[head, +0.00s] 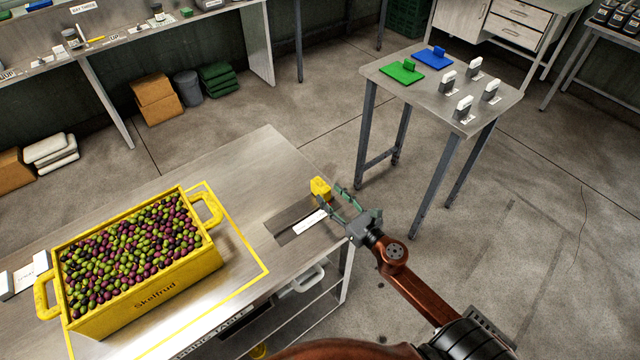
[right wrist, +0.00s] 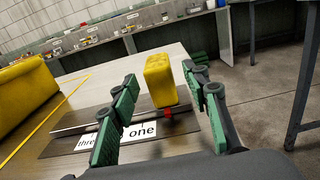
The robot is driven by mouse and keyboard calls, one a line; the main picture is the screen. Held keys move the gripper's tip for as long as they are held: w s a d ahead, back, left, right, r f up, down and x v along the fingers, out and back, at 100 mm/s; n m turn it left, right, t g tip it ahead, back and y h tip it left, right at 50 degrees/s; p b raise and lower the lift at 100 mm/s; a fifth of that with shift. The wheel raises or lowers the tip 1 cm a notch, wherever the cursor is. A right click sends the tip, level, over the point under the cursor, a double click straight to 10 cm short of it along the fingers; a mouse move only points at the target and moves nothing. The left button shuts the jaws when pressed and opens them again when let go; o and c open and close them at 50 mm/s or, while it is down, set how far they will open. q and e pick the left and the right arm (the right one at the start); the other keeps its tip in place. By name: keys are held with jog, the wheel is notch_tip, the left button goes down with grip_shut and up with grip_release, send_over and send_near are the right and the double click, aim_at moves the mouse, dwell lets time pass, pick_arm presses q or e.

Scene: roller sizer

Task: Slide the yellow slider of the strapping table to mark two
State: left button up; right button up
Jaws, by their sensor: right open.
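The yellow slider (head: 320,187) stands at the far right end of a slotted track (head: 285,236) on the strapping table (head: 240,165). In the right wrist view the yellow slider (right wrist: 160,78) is an upright block with a small red pointer (right wrist: 168,112) at its foot, near the word "one" on the white mark strip (right wrist: 115,137). "Three" shows in part; mark two is hidden behind a finger. My right gripper (head: 335,200) is open, with green-padded fingers. The slider shows between the fingers, closer to the right one; I cannot tell whether they touch. My left gripper is not in view.
A yellow crate of olives (head: 140,262) stands left of the track inside a yellow outline. A small table (head: 440,85) with green and blue pieces and white-topped holders stands at the back right. Bare floor lies between the tables.

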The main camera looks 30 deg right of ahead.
aim_at(320, 187)
jog(key=w, duration=0.4)
jog(key=shift+w+a, duration=0.2)
jog(key=shift+a, duration=0.1)
jog(key=shift+w, duration=0.45)
jog(key=c, duration=0.7)
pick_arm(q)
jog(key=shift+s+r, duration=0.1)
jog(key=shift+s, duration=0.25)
pick_arm(e)
grip_shut()
jog(key=shift+a, duration=0.1)
